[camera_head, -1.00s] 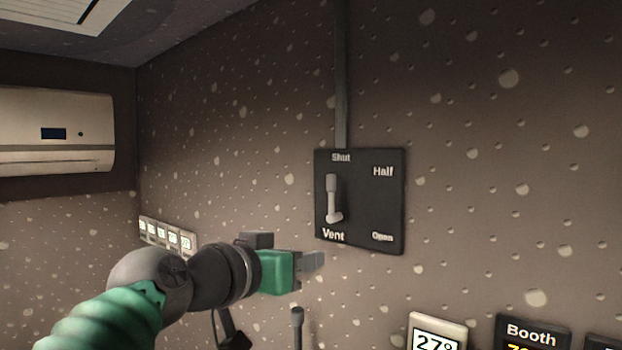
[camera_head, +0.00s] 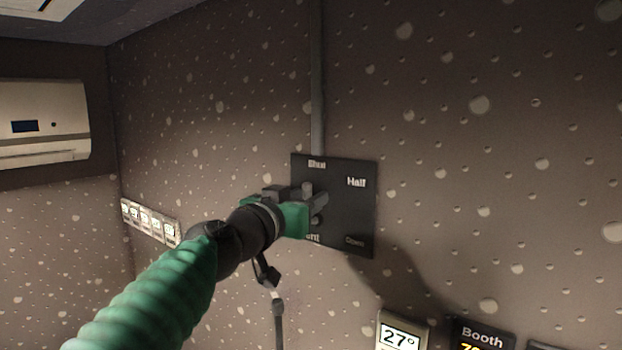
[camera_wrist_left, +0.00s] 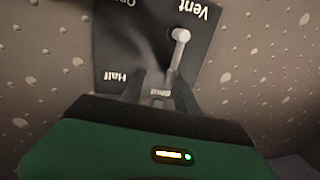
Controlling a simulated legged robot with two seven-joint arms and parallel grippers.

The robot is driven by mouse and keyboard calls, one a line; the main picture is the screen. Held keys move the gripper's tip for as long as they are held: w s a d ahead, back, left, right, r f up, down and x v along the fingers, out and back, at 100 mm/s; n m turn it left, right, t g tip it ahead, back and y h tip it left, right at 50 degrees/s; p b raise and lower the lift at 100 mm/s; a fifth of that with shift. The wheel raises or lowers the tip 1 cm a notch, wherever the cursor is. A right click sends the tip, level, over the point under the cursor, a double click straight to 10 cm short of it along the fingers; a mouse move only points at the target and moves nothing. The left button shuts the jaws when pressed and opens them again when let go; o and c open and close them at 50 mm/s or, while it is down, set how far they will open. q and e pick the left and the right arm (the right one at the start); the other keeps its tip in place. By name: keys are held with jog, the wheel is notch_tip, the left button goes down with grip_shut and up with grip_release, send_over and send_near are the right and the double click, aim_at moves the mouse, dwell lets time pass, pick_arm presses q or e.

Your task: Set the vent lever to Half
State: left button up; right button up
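The black vent panel (camera_head: 352,222) is on the speckled wall, marked Shut, Half, Open and Vent. The grey vent lever (camera_wrist_left: 178,52) points toward Shut, seen upside down in the left wrist view. In the head view, my gripper hides most of the lever; its lower end (camera_head: 315,221) shows. My left gripper (camera_head: 320,203) is in front of the panel's left part. In the left wrist view, its fingers (camera_wrist_left: 160,88) are apart, with the lever's handle end between them, nearer the right finger. Whether they touch cannot be told. My right gripper is not in view.
A conduit (camera_head: 318,80) runs up from the panel. Below right are a 27° display (camera_head: 400,334) and a Booth display (camera_head: 482,335). A row of small switches (camera_head: 150,222) is on the wall at left, under an air conditioner (camera_head: 42,123). Wall right of the panel is clear.

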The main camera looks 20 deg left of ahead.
pick_arm(q)
jog(key=shift+w+d+r, duration=0.1)
jog(key=shift+w+r, duration=0.2)
jog(key=shift+w, duration=0.05)
jog(key=shift+a+p, duration=0.3)
jog(key=shift+a, duration=0.5)
jog(key=shift+w+a+f, duration=0.3)
jog(key=shift+w+a, duration=0.1)
jog(key=shift+w, duration=0.1)
jog(key=shift+w+a+f, duration=0.25)
jog(key=shift+w+a, duration=0.1)
jog(key=shift+w, duration=0.1)
jog(key=shift+w+f, duration=0.1)
jog(key=shift+w, duration=0.2)
jog(key=shift+c, duration=0.4)
jog(key=shift+d, duration=0.2)
jog(key=shift+c, duration=1)
jog(key=shift+s+d+r, duration=0.2)
jog(key=shift+s+d, duration=0.05)
jog(key=shift+d, duration=0.25)
jog(key=shift+s+d+r, duration=0.15)
jog(key=shift+s+d, duration=0.05)
jog(key=shift+d, duration=0.25)
grip_shut()
jog(key=shift+w+a, duration=0.1)
jog(key=shift+a, duration=0.2)
jog(key=shift+f, duration=0.1)
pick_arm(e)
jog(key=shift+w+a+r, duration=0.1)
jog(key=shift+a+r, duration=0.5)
